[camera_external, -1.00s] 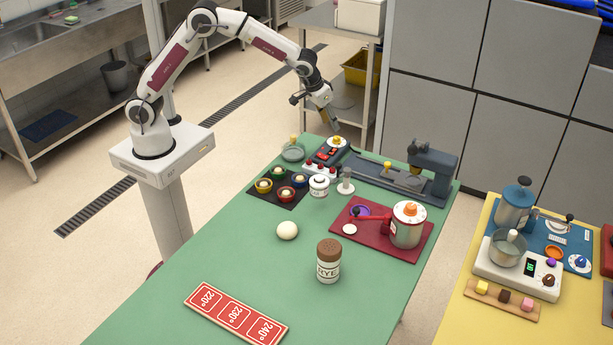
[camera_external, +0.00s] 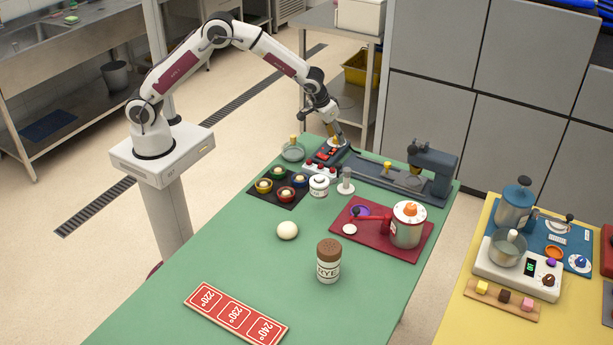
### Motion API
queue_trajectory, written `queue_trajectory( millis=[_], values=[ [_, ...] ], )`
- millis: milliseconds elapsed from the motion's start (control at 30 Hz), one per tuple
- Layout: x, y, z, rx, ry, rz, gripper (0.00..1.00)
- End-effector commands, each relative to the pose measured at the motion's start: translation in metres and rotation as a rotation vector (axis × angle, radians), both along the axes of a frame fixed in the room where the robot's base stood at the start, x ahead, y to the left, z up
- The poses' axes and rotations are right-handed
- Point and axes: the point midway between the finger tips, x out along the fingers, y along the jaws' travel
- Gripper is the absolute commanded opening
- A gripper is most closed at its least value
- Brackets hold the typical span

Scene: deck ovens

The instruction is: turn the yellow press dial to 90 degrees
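A small yellow knob (camera_external: 387,166) stands on the rail of the grey press (camera_external: 433,168), right of my gripper. I cannot read any dial angle.
Near the box are a white panel with red knobs (camera_external: 320,168), a black tray with coloured bowls (camera_external: 263,199), a white jar (camera_external: 319,187) and a glass dish (camera_external: 293,152).

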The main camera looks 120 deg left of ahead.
Motion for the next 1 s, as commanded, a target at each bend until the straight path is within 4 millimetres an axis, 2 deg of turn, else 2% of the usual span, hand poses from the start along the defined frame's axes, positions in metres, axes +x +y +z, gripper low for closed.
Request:
queue_trajectory(
  millis=[367, 500, 533, 1000],
  values=[
    [0.0005, 0.0011, -0.0027, 0.0, 0.0, 0.0, 0.39],
    [0.0004, 0.0011, -0.0028, 0.0, 0.0, 0.0, 0.05],
    [0.0004, 0.0011, -0.0028, 0.0, 0.0, 0.0, 0.01],
    [-0.0005, 0.0015, -0.0029, -0.001, 0.0, -0.064, 0.01]
  ],
)
